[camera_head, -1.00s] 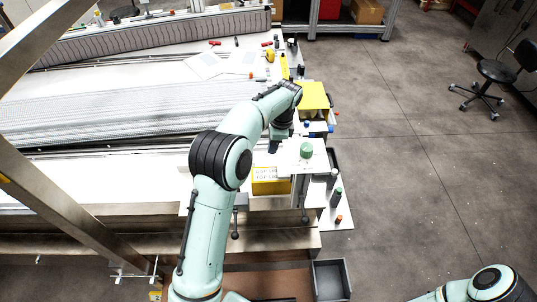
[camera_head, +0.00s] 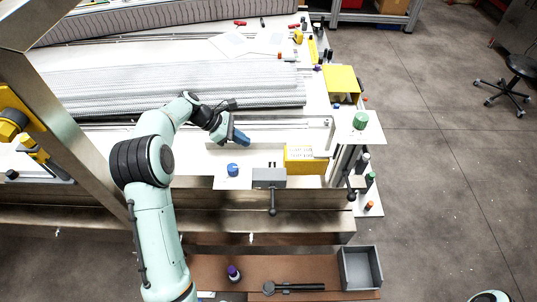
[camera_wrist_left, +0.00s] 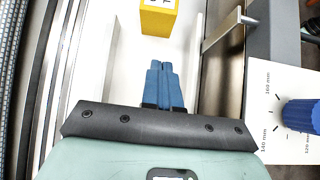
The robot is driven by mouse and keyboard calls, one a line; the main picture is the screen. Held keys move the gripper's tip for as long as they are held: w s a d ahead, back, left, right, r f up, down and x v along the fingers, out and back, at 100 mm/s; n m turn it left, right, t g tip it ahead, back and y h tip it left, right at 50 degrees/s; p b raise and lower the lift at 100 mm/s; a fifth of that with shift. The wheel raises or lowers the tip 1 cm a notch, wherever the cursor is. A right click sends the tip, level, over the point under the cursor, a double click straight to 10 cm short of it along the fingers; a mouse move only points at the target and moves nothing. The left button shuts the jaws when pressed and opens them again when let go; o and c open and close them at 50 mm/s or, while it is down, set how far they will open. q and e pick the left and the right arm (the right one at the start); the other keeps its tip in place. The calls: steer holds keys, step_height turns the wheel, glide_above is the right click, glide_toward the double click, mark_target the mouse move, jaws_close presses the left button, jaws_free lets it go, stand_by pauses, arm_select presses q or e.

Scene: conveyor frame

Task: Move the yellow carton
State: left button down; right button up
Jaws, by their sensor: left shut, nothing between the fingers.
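The yellow carton (camera_head: 305,160) stands in the narrow white channel near the right end of the conveyor frame, with pale marked patches on its top. In the left wrist view the carton (camera_wrist_left: 158,20) shows at the top edge, beyond my fingertips and apart from them. My left gripper (camera_head: 243,138) is over the channel, to the left of the carton. Its blue fingers (camera_wrist_left: 160,66) are shut together with nothing between them. My right gripper is out of view.
A yellow box-shaped cover (camera_head: 341,80) stands behind the carton. A blue knob (camera_head: 232,169) on a scale plate and a grey block (camera_head: 269,178) lie in front of the channel. A green knob (camera_head: 361,120) is to the right. A steel post (camera_head: 75,130) crosses the left side.

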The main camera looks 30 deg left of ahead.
arm_select(q)
steer(key=n, duration=0.1)
glide_toward(301, 153)
steer(key=shift+s+a+f, duration=0.15)
steer(key=shift+a+f, duration=0.1)
steer(key=shift+f, duration=0.65)
steer(key=shift+s+a+f, duration=0.2)
steer(key=shift+a+f, duration=0.05)
steer(key=shift+f, duration=0.7)
steer(key=shift+s+a+f, duration=0.15)
steer(key=shift+a+f, duration=0.1)
steer(key=shift+f, duration=0.65)
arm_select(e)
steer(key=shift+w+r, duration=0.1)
